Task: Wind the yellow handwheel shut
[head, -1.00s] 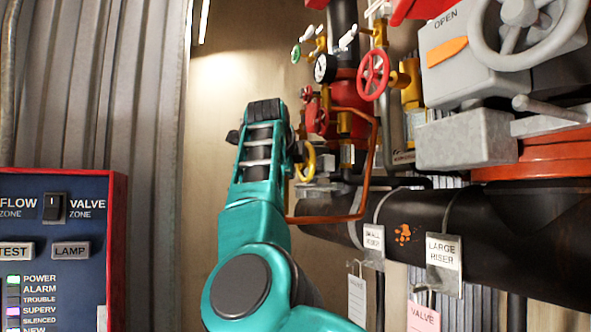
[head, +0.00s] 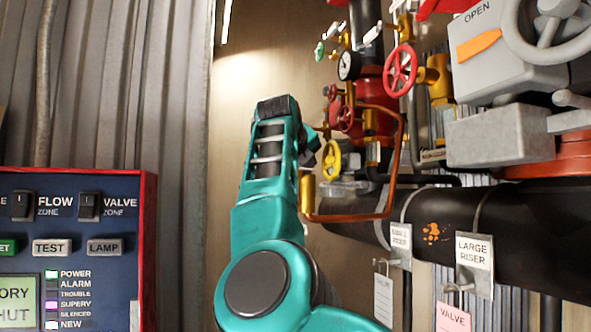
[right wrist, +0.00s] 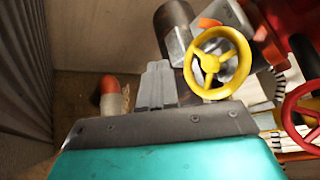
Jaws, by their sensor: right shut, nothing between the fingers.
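The yellow handwheel (head: 331,158) is a small spoked wheel beside the red pipework, just right of my teal right arm in the head view. In the right wrist view the yellow handwheel (right wrist: 210,63) shows nearly face on, with its rim and hub visible. My right gripper (right wrist: 158,82) is shut and empty, its grey fingers left of the wheel's rim in that view. In the head view my wrist largely hides the fingers. I cannot tell whether they touch the wheel. My left gripper is not in view.
A red handwheel (head: 400,70) and gauge (head: 348,65) sit above right. A copper pipe (head: 400,150) loops close by. A large black riser pipe (head: 445,215) runs below. A control panel (head: 75,245) stands at left. Bare wall (head: 235,110) lies left of my arm.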

